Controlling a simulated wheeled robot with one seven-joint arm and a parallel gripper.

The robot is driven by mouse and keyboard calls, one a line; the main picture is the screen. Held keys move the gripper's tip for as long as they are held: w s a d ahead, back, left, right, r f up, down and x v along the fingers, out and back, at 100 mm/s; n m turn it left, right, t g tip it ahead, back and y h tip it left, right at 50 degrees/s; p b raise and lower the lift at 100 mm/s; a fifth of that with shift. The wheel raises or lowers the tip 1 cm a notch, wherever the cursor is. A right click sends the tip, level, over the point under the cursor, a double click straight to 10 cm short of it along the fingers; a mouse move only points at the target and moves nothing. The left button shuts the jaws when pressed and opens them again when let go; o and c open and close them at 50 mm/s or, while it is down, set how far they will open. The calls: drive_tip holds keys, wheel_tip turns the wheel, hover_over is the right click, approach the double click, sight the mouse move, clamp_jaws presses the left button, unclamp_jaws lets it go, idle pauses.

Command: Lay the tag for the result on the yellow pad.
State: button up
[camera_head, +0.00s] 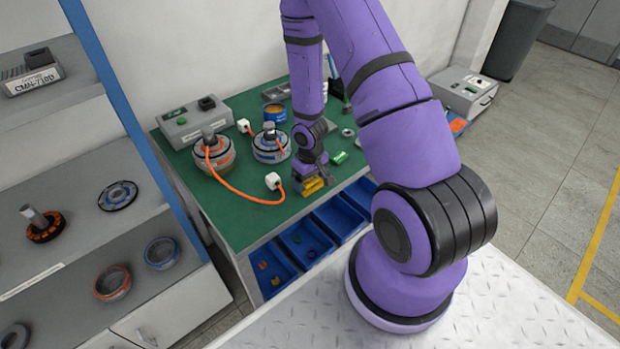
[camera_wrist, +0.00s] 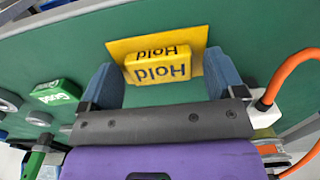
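The yellow tag marked "Hold" (camera_wrist: 160,70) is a small block in the wrist view, over the flat yellow pad (camera_wrist: 118,47), whose edges show around it. My gripper (camera_wrist: 162,68) has its two blue-grey fingers apart, one on each side of the tag, with green bench showing between finger and tag. The head view shows my gripper (camera_head: 311,181) low over the bench at the yellow pad (camera_head: 313,187); the tag is not distinct there. A green tag marked "Good" (camera_wrist: 56,92) lies to the left in the wrist view and also shows in the head view (camera_head: 339,158).
An orange-banded hub motor (camera_head: 214,158) and a blue-banded one (camera_head: 268,152) stand on the green bench (camera_head: 235,220). An orange cable (camera_head: 240,192) runs to a white plug (camera_head: 273,181) close left of my gripper. A grey tester (camera_head: 190,123) stands behind. Blue bins (camera_head: 306,240) sit below.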

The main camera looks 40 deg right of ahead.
drive_tip(key=shift+r, duration=0.1)
wheel_tip(320, 180, up, 12)
drive_tip(key=shift+r, duration=0.15)
idle(0.6)
wheel_tip(320, 180, up, 11)
drive_tip(key=t+h, duration=0.1)
hover_over(310, 181)
drive_tip(key=s+a+r+t+h, duration=0.1)
drive_tip(key=s+a+r, duration=0.2)
drive_tip(key=r, duration=0.7)
drive_tip(key=s+a+r+t+y, duration=0.1)
drive_tip(key=s+a+r, duration=0.2)
drive_tip(key=s+r, duration=0.4)
drive_tip(key=s+a+r+t+y, duration=0.1)
drive_tip(key=s+a+r, duration=0.3)
drive_tip(key=s+r, duration=0.4)
drive_tip(key=shift+s+a+r+t, duration=0.15)
drive_tip(key=shift+s+a+t, duration=0.15)
drive_tip(key=shift+t, duration=0.3)
drive_tip(key=shift+w, duration=0.1)
